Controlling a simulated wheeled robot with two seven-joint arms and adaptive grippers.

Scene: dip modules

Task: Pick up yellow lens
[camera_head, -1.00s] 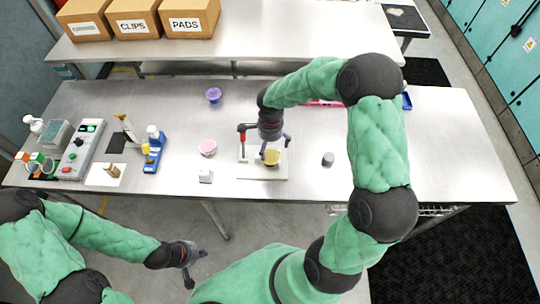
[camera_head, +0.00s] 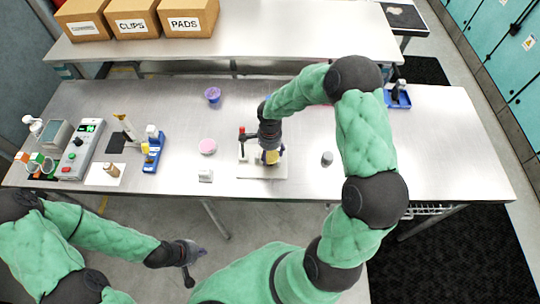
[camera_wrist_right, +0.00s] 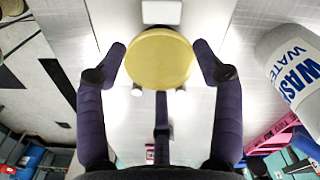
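The yellow lens (camera_head: 271,157) is above the white board (camera_head: 262,171) on the table, mostly covered by my right gripper (camera_head: 272,152) in the head view. In the right wrist view the yellow lens (camera_wrist_right: 160,58) is a round disc between the two purple fingers of my right gripper (camera_wrist_right: 162,62). The fingers stand on both sides of it, with a narrow gap visible on each side. What supports the lens is not clear. My left gripper (camera_head: 196,267) is empty and open, low in front of the table.
A red-topped stand (camera_head: 242,142) is left of my right gripper. Nearby are a pink dish (camera_head: 208,146), a small white block (camera_head: 205,176) and a grey cylinder (camera_head: 327,158). A white wash bottle (camera_wrist_right: 292,65) shows close in the right wrist view.

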